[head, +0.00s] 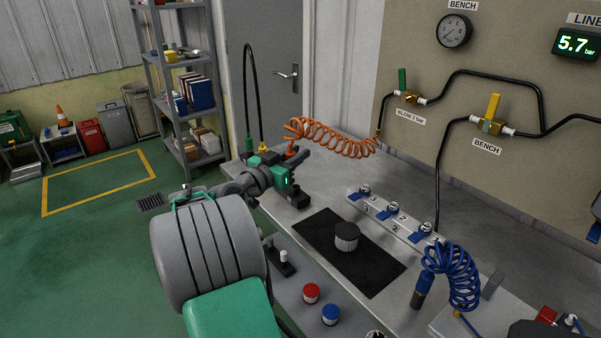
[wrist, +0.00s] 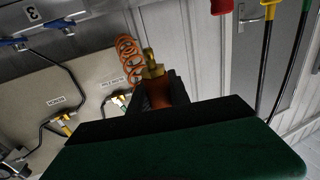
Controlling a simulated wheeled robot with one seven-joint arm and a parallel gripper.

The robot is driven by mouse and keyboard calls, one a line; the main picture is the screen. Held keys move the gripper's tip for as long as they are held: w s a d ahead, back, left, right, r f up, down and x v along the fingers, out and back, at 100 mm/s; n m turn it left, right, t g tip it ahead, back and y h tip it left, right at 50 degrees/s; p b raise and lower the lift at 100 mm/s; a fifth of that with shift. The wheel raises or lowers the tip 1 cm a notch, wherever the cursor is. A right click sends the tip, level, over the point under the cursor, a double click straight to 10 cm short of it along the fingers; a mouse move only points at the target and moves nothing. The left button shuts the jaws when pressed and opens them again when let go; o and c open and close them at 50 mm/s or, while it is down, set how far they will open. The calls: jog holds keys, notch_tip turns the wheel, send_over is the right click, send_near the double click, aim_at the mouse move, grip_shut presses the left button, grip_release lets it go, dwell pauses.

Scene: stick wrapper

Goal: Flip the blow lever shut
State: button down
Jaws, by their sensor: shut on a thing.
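The blow lever (head: 402,80) is a green handle on a brass valve (head: 408,97) on the wall panel, above the "BLOW 2 bar" label (head: 411,117). It points upward, crosswise to the valve's line. My gripper (head: 299,154) is over the bench's far left part, well left of the lever and apart from it. In the wrist view my gripper (wrist: 152,90) is shut on an orange hose fitting (wrist: 156,97) with a brass tip (wrist: 151,66). The coiled orange hose (head: 335,138) runs between my gripper's area and the blow line.
A yellow-handled valve (head: 492,107) labelled BENCH is right of the blow valve. A dark mat (head: 318,232) with a knurled black piece (head: 346,236), a numbered rail (head: 381,212) and a coiled blue hose (head: 464,275) occupy the bench. Black hoses (head: 252,85) rise at its left end.

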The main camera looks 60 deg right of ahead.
jog(key=d+f, duration=0.2)
jog(key=f, duration=0.1)
jog(key=d+f, duration=0.1)
jog(key=f, duration=0.1)
jog(key=shift+w+d, duration=0.2)
jog(key=shift+d, duration=0.2)
jog(key=shift+d+f+b, duration=0.1)
jog(key=shift+f+b, duration=0.25)
jog(key=shift+f, duration=1.15)
jog(key=shift+f+b, duration=0.25)
jog(key=shift+b, duration=0.1)
jog(key=c, duration=1.2)
grip_release()
jog(key=shift+r+p, duration=0.15)
jog(key=shift+p, duration=0.15)
